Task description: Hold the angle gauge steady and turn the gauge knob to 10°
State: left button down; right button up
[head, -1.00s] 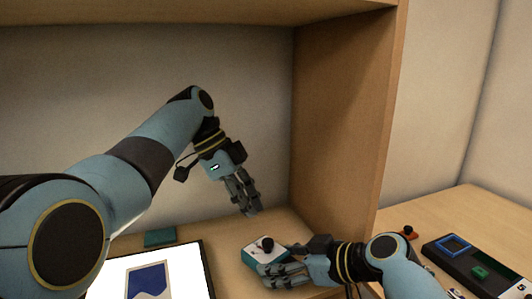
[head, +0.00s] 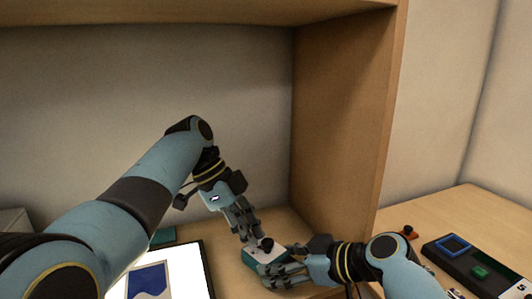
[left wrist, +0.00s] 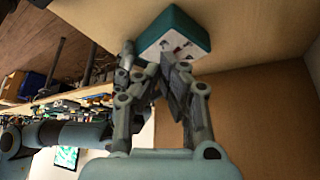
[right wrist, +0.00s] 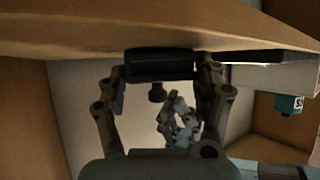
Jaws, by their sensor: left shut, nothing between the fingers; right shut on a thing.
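The angle gauge (head: 251,259) is a small teal box with a white face and a black knob (head: 267,243) standing up from it. My right gripper (head: 268,271) is shut on the gauge's sides; the right wrist view shows the teal body (right wrist: 162,65) between its fingers, with the knob (right wrist: 157,92) sticking out. My left gripper (head: 254,238) is shut and empty, pointing down close beside the knob. In the left wrist view the gauge (left wrist: 200,25) lies just past its fingertips (left wrist: 152,65), which hide the knob. The angle reading is too small to tell.
A bright panel with a blue picture (head: 148,278) lies left of the gauge, with a teal block (head: 163,236) behind it. The shelf's wooden side wall (head: 345,120) rises behind to the right. A black tray (head: 450,262) and an orange part (head: 408,232) lie further right.

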pick_arm(q)
jog(key=shift+f, duration=0.65)
jog(key=shift+d, duration=0.15)
jog(key=shift+w, duration=0.1)
jog(key=shift+w, duration=0.65)
jog(key=shift+w+d, duration=0.15)
jog(key=shift+w, duration=0.2)
jog(key=shift+w, duration=0.1)
dwell(0.5)
